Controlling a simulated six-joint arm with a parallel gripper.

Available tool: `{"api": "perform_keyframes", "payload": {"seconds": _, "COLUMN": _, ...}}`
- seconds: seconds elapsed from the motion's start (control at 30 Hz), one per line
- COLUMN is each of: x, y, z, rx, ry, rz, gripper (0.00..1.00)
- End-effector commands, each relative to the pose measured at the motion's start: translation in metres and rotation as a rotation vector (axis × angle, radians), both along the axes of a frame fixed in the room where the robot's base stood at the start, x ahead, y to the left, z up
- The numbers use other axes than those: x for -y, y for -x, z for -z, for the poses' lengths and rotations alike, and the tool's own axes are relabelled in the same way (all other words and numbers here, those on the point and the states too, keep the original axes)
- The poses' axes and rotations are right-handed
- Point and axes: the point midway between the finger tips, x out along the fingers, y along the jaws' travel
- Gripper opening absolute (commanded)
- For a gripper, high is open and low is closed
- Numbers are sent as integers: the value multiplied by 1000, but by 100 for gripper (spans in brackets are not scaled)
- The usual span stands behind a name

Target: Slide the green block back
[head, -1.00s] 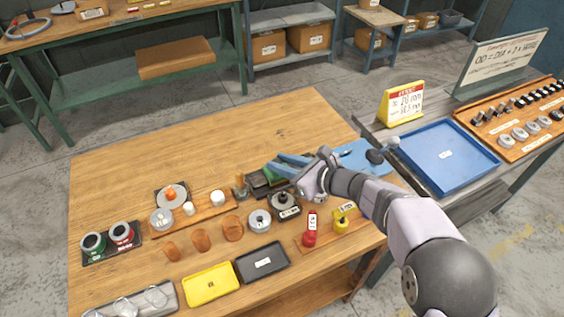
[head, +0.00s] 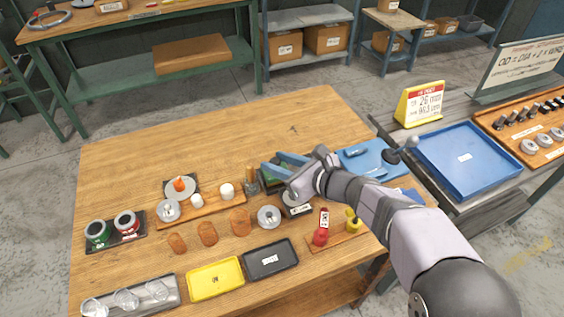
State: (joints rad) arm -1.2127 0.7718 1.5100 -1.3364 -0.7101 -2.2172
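The green block (head: 274,177) shows only in part, on a dark fixture near the middle of the wooden table. My gripper (head: 271,160) reaches in from the right, low over the fixture. Its two blue fingers are spread apart, pointing left. They and the wrist cover much of the block and fixture. I cannot tell whether a finger touches the block.
Small brass-coloured posts (head: 250,178) stand just left of the fixture. In front are a grey spool (head: 268,217), a yellow tray (head: 215,280), a black tray (head: 270,262) and a red-handled tool (head: 320,236).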

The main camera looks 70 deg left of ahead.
Motion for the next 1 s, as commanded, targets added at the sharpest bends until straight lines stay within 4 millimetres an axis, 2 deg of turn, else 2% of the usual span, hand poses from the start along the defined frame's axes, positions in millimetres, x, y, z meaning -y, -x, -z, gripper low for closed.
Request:
{"api": "perform_keyframes", "payload": {"seconds": 0.47, "x": 5, "y": -4, "z": -1, "rx": 3, "ry": 1, "rz": 3, "gripper": 41}}
{"api": "perform_keyframes", "payload": {"seconds": 1.0, "x": 55, "y": -25, "z": -24, "rx": 3, "ry": 0, "rz": 3, "gripper": 41}}
